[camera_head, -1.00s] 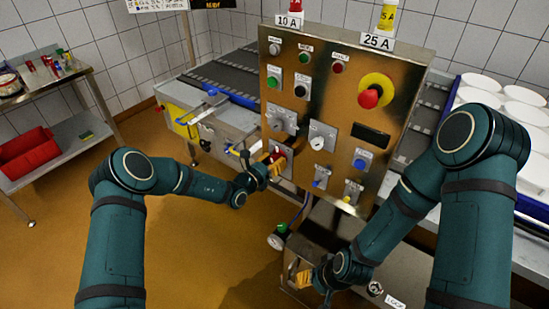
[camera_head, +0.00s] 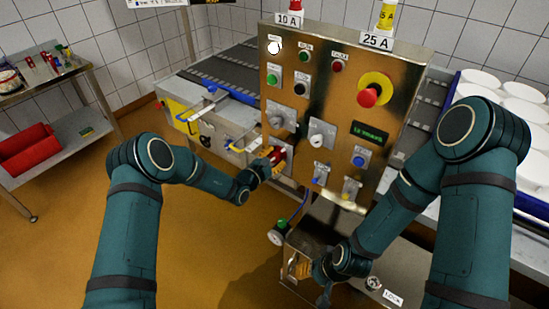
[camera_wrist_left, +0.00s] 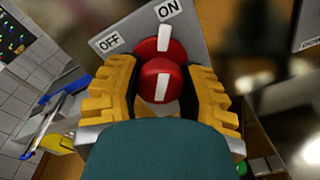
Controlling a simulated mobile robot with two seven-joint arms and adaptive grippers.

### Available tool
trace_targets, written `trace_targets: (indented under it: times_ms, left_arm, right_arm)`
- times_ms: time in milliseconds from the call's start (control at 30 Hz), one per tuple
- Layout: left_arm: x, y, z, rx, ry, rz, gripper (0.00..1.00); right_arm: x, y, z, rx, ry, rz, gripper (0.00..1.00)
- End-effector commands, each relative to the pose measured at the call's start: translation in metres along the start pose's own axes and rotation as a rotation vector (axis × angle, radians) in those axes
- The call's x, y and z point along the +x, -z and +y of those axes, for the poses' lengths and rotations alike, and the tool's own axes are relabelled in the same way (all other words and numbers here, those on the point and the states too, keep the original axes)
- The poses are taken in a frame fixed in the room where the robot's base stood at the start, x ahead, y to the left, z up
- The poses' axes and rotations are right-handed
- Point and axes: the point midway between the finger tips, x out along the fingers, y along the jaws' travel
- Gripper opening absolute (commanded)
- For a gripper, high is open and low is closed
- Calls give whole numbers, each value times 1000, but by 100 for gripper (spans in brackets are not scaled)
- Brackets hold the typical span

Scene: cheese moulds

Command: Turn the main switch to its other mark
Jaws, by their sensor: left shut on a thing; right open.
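The main switch (camera_wrist_left: 160,80) is a red knob with a white pointer line, on a grey plate (camera_wrist_left: 194,32) marked OFF and ON. In the left wrist view its pointer points up at the ON mark. My left gripper (camera_wrist_left: 160,72) is shut on the red knob, with one yellow finger on each side. In the head view the left gripper (camera_head: 270,160) is at the lower left of the metal panel, and the knob (camera_head: 279,154) is partly hidden. My right gripper (camera_head: 300,268) is open and low, in front of the metal box below the panel.
The panel (camera_head: 345,80) carries several buttons, a red emergency button (camera_head: 369,96) on yellow, two grey selectors, a lit green display (camera_head: 370,133) and a lit white lamp (camera_head: 274,47). A conveyor (camera_head: 225,72) stands behind left.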

Motion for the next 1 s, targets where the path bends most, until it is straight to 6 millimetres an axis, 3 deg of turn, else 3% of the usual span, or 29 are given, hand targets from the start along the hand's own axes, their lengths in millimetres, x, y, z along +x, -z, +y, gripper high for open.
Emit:
trace_targets:
  times_ms: [300, 900, 933, 1000]
  left_arm:
    - [1, -2, 1, 140, -9, 2, 4]
    - [1, -2, 1, 173, -11, 4, 4]
    - [1, -2, 1, 173, -11, 4, 50]
    - [1, -2, 1, 173, -11, 4, 74]
  right_arm:
    - [2, -1, 1, -1, 0, -3, 47]
    - [2, -2, 1, -1, 0, -3, 47]
    - [2, -2, 1, -1, 0, -3, 47]
    - [2, -2, 1, -1, 0, -3, 47]
